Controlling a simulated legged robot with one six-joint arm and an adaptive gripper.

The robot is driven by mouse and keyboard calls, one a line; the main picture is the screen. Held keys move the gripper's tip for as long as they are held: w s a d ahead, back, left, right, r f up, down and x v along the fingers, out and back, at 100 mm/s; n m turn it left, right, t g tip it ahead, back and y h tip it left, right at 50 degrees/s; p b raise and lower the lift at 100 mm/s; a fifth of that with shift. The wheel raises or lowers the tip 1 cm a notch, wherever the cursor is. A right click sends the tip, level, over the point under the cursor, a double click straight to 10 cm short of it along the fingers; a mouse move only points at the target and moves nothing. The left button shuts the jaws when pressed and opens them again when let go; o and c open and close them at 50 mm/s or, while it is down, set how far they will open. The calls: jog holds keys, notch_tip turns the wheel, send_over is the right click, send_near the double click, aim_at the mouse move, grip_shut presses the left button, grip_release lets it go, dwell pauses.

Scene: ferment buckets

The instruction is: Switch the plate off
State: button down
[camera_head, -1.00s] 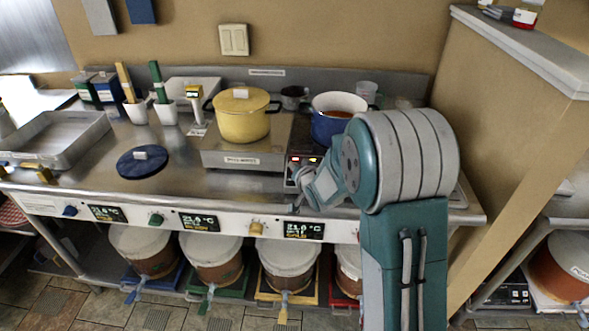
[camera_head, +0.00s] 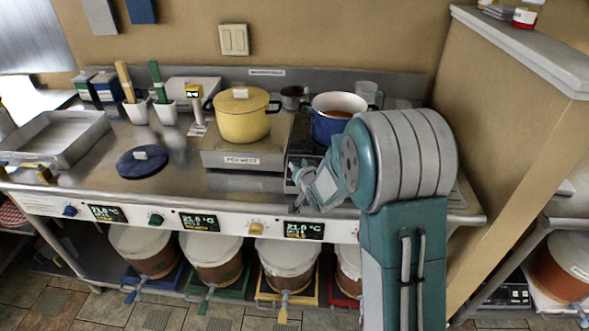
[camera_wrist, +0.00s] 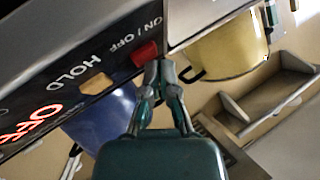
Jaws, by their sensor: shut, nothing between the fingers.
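The plate with the blue pot (camera_head: 333,117) on it stands at the right of the bench. In the wrist view, its front panel carries a red ON/OFF button (camera_wrist: 145,53) and a yellow HOLD button (camera_wrist: 97,83). Its display (camera_wrist: 38,122) shows red letters that read OFF. My gripper (camera_wrist: 164,68) is shut and empty, its fingertips right beside the red button; I cannot tell whether they touch it. The blue pot also shows in the wrist view (camera_wrist: 105,118). In the head view my arm hides part of the plate.
A yellow pot (camera_head: 241,116) stands on a labelled steel platform (camera_head: 243,158) to the left. A blue lid (camera_head: 142,162) and a metal tray (camera_head: 92,130) lie further left. Knobs and displays line the bench front. A wall (camera_head: 500,130) closes off the right.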

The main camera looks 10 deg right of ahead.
jog(key=shift+s+a+r, duration=0.1)
jog(key=shift+s+r, duration=0.25)
jog(key=shift+r, duration=0.25)
jog(key=shift+s+a+r, duration=0.15)
jog(key=shift+s+r, duration=0.3)
jog(key=shift+r, duration=0.4)
jog(key=shift+s+a+r, duration=0.15)
jog(key=shift+s+r, duration=0.35)
jog(key=shift+r, duration=0.4)
jog(key=shift+s+a+r, duration=0.15)
jog(key=shift+s+r, duration=0.3)
jog(key=shift+r, duration=0.4)
jog(key=shift+r, duration=0.1)
jog(key=s+d+r+n+g+h, duration=0.15)
jog(key=s+r, duration=0.25)
jog(key=s, duration=0.4)
jog(key=s+d+r+g+h, duration=0.1)
jog(key=s+r+g, duration=0.2)
jog(key=s, duration=0.5)
jog(key=s+a+n+g, duration=0.2)
jog(key=s+g, duration=0.2)
jog(key=s, duration=1.4)
jog(key=shift+s, duration=0.3)
